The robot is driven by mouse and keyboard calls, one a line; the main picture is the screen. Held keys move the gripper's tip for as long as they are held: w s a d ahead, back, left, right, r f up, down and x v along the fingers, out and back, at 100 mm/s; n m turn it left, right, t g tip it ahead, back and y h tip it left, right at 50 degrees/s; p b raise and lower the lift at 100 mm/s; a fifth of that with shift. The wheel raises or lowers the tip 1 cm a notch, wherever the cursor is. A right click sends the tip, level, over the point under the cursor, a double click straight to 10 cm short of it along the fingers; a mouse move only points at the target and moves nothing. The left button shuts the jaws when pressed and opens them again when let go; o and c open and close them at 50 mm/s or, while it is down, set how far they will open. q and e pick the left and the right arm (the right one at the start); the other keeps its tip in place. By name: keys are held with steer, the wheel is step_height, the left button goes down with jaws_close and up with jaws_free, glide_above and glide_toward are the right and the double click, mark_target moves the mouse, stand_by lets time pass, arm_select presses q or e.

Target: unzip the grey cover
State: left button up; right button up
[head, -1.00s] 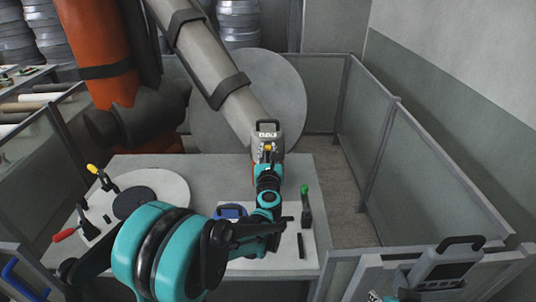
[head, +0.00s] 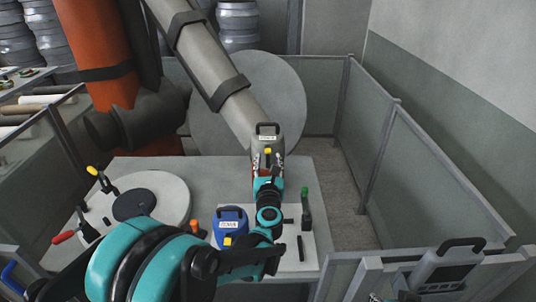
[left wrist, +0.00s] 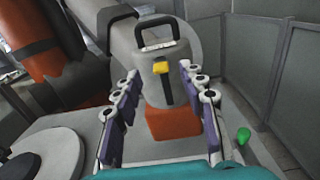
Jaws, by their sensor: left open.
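The grey cover (head: 268,137) stands upright at the back of the table, with a black handle on top, a white label and a yellow pull tab. In the left wrist view the grey cover (left wrist: 158,88) faces me, its yellow tab (left wrist: 160,67) near the top and an orange-red block below it. My left gripper (head: 267,160) is in front of the cover. In the left wrist view its open fingers (left wrist: 160,76) frame the cover on both sides; whether they touch it I cannot tell. My right gripper is not in view.
A blue labelled cover (head: 230,224) stands left of my left wrist. A round white disc (head: 165,190) with clamps is at left. A grey handled case (head: 447,268) is at lower right. Panels enclose the table.

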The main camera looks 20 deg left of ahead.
arm_select(q)
steer(key=v, duration=0.7)
steer(key=shift+s, duration=0.1)
steer(key=s+d+r+m+h, duration=0.3)
steer(key=d+r+m+h, duration=0.35)
steer(key=m, duration=0.95)
steer(key=s+d+f+m+g+h, duration=0.25)
steer(key=s+f+m, duration=0.3)
steer(key=m, duration=0.55)
steer(key=s+a+f+m+g+y, duration=0.2)
steer(key=s+a+f+m+g, duration=0.2)
steer(key=s, duration=0.4)
steer(key=s+a+f+m+g+y, duration=0.2)
steer(key=s+a+f+m+g, duration=0.2)
steer(key=s+m, duration=0.4)
step_height(320, 180, down, 3)
steer(key=shift+s+a+r, duration=0.2)
steer(key=shift+a, duration=0.6)
